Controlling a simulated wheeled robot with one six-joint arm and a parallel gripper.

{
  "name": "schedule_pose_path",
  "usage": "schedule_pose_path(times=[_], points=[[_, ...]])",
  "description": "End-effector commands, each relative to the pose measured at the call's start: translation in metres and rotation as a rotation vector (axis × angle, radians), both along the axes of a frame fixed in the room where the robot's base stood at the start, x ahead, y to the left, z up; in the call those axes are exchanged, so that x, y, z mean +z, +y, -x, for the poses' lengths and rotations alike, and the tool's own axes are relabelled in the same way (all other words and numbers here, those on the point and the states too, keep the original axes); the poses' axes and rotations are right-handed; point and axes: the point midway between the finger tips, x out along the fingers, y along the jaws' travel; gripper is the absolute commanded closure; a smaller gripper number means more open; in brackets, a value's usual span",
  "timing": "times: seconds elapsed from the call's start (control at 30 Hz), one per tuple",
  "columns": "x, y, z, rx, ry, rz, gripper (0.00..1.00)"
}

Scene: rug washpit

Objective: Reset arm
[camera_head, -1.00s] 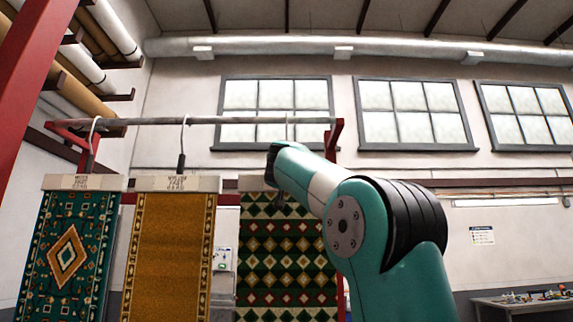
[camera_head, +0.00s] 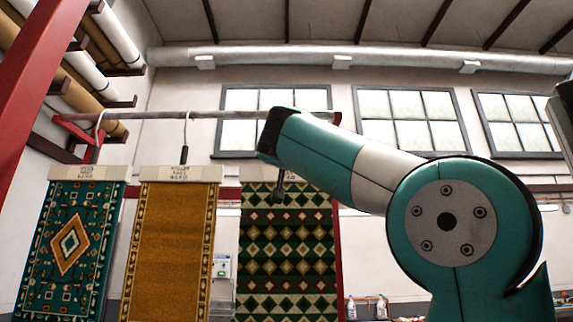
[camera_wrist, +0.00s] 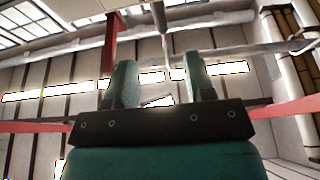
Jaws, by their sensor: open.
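My gripper (camera_wrist: 157,72) shows in the wrist view with its two teal fingers apart and nothing between them. It points up toward the ceiling and bars in that view. In the head view my teal and white arm reaches leftward across the middle, its dark end in front of the top of the patterned green and red rug (camera_head: 288,255). The gripper cannot be made out clearly there.
A gold rug (camera_head: 168,255) and a green diamond rug (camera_head: 70,250) hang to the left from a metal rail (camera_head: 215,115). Rolled tubes (camera_head: 85,70) lie on a red rack at upper left. Bottles (camera_head: 366,307) stand low behind my arm.

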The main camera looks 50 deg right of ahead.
Motion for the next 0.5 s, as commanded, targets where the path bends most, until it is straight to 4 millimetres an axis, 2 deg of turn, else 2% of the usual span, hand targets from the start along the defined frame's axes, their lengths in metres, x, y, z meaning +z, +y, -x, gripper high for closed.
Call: schedule_pose_path(times=[0.03,0.2,0.5], points=[[-0.007,0.010,0.005,0.010,-0.004,0.001,0.51],[-0.014,0.030,0.020,0.007,-0.003,0.001,0.51],[-0.019,0.042,0.031,0.000,-0.001,0.000,0.51]])
